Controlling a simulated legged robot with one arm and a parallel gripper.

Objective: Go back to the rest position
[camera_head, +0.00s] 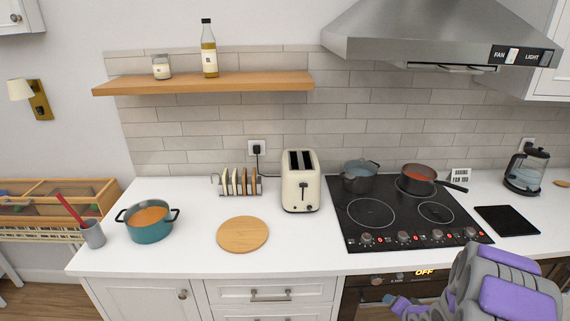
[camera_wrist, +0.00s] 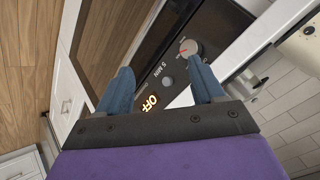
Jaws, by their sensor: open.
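My gripper (camera_head: 397,305) is at the lower right of the head view, in front of the oven (camera_head: 380,284) and below the counter edge. My purple and grey arm reaches in from the right. In the wrist view my gripper (camera_wrist: 164,86) has its two blue fingers apart, with nothing between them. Beyond the fingers are the oven's dark front, a round knob (camera_wrist: 188,48) and a lit "OFF" display (camera_wrist: 149,103). I cannot tell from these views whether a finger touches the oven.
A white counter (camera_head: 290,255) carries a teal pot (camera_head: 150,228), a round board (camera_head: 242,234), a toaster (camera_head: 300,183) and a black cooktop (camera_head: 400,228) with two pans. A wooden shelf (camera_head: 200,84) and range hood (camera_head: 430,35) hang above. Wooden floor (camera_wrist: 30,80) shows in the wrist view.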

